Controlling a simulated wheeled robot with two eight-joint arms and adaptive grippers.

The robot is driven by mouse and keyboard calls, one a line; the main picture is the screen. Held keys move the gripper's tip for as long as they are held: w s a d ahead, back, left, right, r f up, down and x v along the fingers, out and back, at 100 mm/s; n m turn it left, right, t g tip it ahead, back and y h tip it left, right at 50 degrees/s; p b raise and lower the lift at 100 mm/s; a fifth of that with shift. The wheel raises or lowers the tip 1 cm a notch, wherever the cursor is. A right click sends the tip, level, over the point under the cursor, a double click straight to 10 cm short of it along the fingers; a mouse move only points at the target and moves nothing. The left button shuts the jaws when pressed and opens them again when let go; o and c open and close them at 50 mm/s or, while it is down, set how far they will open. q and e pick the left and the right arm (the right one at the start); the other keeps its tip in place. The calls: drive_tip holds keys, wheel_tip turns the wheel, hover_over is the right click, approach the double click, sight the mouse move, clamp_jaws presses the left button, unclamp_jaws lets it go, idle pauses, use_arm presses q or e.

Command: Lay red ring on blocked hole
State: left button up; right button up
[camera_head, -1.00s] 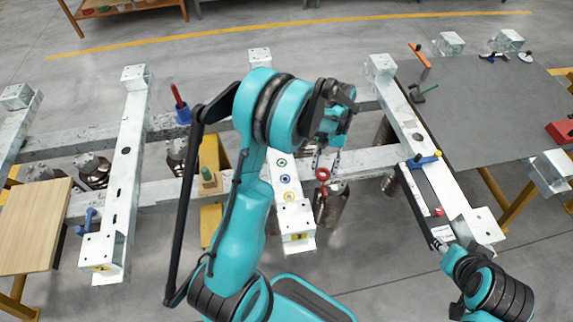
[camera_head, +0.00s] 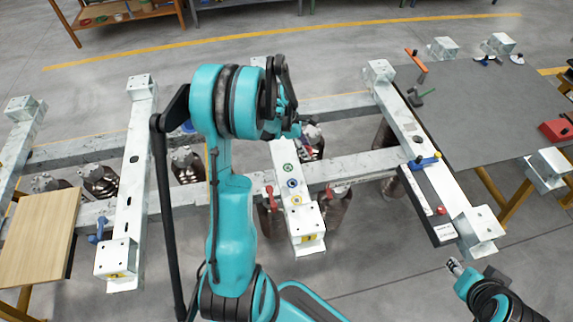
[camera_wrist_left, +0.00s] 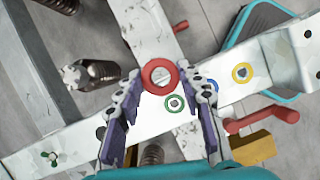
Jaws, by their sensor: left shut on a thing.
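The red ring (camera_wrist_left: 160,64) is between the fingertips of my left gripper (camera_wrist_left: 161,82) in the left wrist view. The gripper is shut on it, over a white beam (camera_wrist_left: 105,135). A grey patch shows through the ring; I cannot tell whether the ring touches the beam. Beside it lie a green ring (camera_wrist_left: 174,103), a blue ring (camera_wrist_left: 213,86) and a yellow ring (camera_wrist_left: 242,72), in a row. My right gripper (camera_head: 455,267) is small at lower right, apart from the beams. The blocked hole is not clearly seen.
A grey table (camera_head: 490,110) with tools is at right, and a wooden board (camera_head: 38,235) at left. Dark cylinders sit below the beams. Open floor lies in front.

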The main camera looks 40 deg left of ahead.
use_arm(q)
drive_tip(key=b, duration=0.2)
hover_over(290, 168)
drive_tip(key=s+a, duration=0.1)
wheel_tip(290, 168, down, 4)
drive_tip(key=shift+a, duration=0.1)
drive_tip(key=shift+f+b, duration=0.55)
drive_tip(key=shift+f, duration=1.45)
drive_tip(key=shift+r, duration=0.1)
drive_tip(key=shift+f, duration=0.2)
drive_tip(key=o, duration=0.9)
drive_tip(key=shift+r, duration=0.1)
